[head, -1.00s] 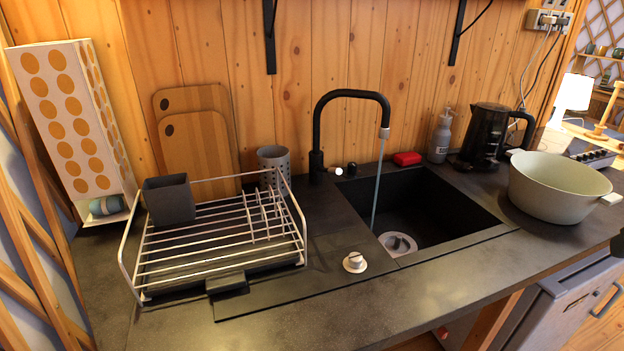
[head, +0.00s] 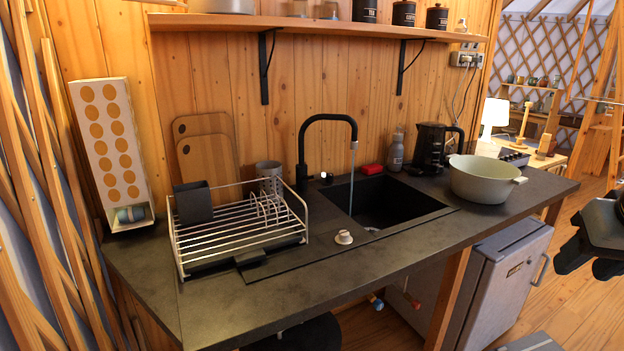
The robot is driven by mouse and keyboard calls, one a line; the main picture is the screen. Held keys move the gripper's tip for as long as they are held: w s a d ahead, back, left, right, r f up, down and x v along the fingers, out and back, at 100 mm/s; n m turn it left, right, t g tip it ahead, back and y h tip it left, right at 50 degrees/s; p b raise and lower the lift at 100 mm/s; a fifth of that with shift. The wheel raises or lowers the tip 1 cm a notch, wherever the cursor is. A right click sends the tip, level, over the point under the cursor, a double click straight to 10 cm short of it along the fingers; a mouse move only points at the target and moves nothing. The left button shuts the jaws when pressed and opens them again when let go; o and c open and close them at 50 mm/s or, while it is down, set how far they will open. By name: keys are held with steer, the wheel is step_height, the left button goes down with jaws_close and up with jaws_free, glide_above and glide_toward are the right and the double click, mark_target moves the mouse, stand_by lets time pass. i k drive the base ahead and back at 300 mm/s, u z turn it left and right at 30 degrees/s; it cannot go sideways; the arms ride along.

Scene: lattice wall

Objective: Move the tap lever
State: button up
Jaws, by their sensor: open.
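The black tap (head: 327,140) stands behind the sink, its spout arched to the right. Water runs from its tip into the black sink (head: 385,200). A small lever with a white round spot (head: 325,176) shows at the right of the tap's base; its exact position is too small to tell. My gripper (head: 590,262) is at the right edge of the head view, partly cut off, open and empty. It is well apart from the tap, over the floor to the right of the counter.
A dish rack (head: 240,228) stands left of the tap. A pale pot (head: 484,181), black kettle (head: 430,150), soap bottle (head: 395,152) and red sponge (head: 371,169) are right of it. A shelf (head: 320,27) hangs above. The counter's front strip (head: 330,285) is clear.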

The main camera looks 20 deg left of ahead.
mark_target(321, 174)
steer(key=u, duration=1)
steer(key=i, duration=1)
steer(key=k, duration=0.5)
steer(key=u, duration=2.55)
steer(key=k, duration=0.1)
steer(key=z, duration=1.1)
